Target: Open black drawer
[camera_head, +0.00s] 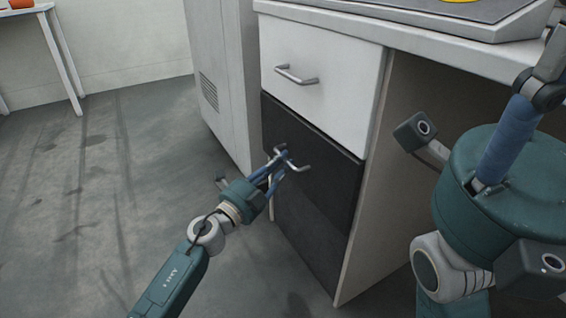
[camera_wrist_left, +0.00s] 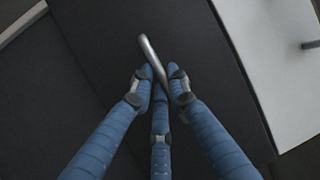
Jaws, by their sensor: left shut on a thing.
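The black drawer (camera_head: 332,178) is the middle front of the desk cabinet, below a white drawer. Its face also fills much of the left wrist view (camera_wrist_left: 100,40). Its metal bar handle (camera_head: 299,166) shows between my fingers in the left wrist view (camera_wrist_left: 150,52). My left gripper (camera_head: 280,160) is at the handle, with its blue fingers shut on it. The finger tips partly hide the handle. The black drawer looks flush or nearly flush with the cabinet front. My right gripper is not seen; only parts of my right arm show at the right.
The white drawer (camera_head: 318,80) with its own handle (camera_head: 297,76) is above. A dark lower panel (camera_head: 310,235) is below. A grey vented cabinet (camera_head: 215,70) stands to the left. The floor (camera_head: 90,200) at left is open. The space under the desk to the right is empty.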

